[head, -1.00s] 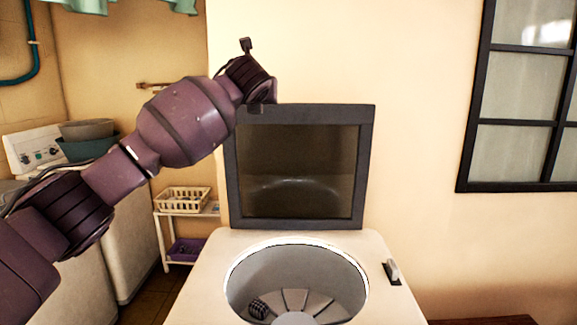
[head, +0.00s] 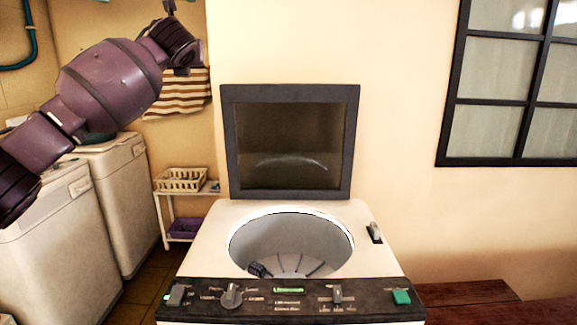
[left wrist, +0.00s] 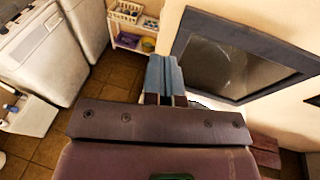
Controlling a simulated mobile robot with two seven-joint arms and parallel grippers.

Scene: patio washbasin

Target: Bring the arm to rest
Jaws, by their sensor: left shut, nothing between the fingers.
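My left arm (head: 112,85) reaches in from the left of the head view, raised with its wrist in front of the back wall near the upper left. It is clear of the washing machine. In the left wrist view, my left gripper (left wrist: 163,76) has its blue-grey fingers together with nothing between them. The gripper itself is not clear in the head view. My right gripper is not in view.
A white washing machine (head: 360,225) stands in front with its dark-framed lid (head: 228,140) up. A small dark item (head: 257,269) lies in its drum. Two white machines (head: 125,190) stand at left. A shelf with a basket (head: 181,180) stands behind.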

